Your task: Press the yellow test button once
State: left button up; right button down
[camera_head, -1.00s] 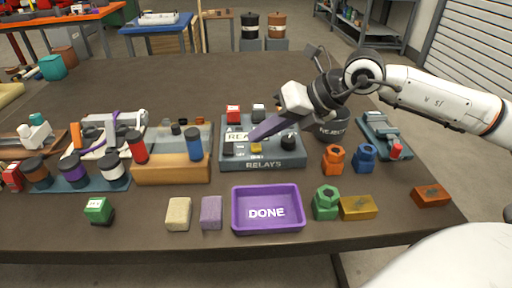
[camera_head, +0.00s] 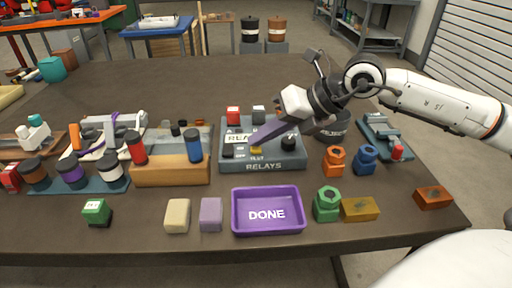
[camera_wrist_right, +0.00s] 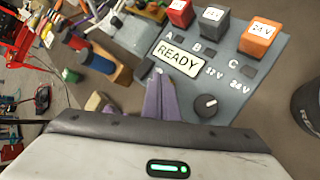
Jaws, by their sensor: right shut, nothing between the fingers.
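The grey relays panel (camera_head: 235,164) stands on the table with a READY display (camera_wrist_right: 179,58), which also shows partly in the head view (camera_head: 237,138). The yellow test button (camera_head: 257,150) is near the panel's front middle, mostly behind my fingertips. In the right wrist view I cannot make it out; the fingers cover that area. My right gripper (camera_head: 252,145) is shut and empty, its purple fingers slanting down to the left with tips at the button. In the wrist view the tips (camera_wrist_right: 160,77) are just below the display. I cannot tell whether they touch the button. My left gripper is not in view.
Red (camera_wrist_right: 180,12), grey (camera_wrist_right: 213,20) and orange (camera_wrist_right: 260,35) blocks stand along the panel's back. A black knob (camera_wrist_right: 206,105) is right of the fingers. A purple DONE tray (camera_head: 267,228) lies in front, and a dark reject bin (camera_head: 335,125) stands behind right.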

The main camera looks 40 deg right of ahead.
jog(key=shift+f, duration=0.25)
dwell(0.4)
jog(key=shift+r+p, duration=0.35)
jog(key=shift+r, duration=0.6)
jog(key=shift+r, duration=0.1)
notch_tip(320, 180, up, 5)
jog(key=p, duration=0.4)
dwell(0.5)
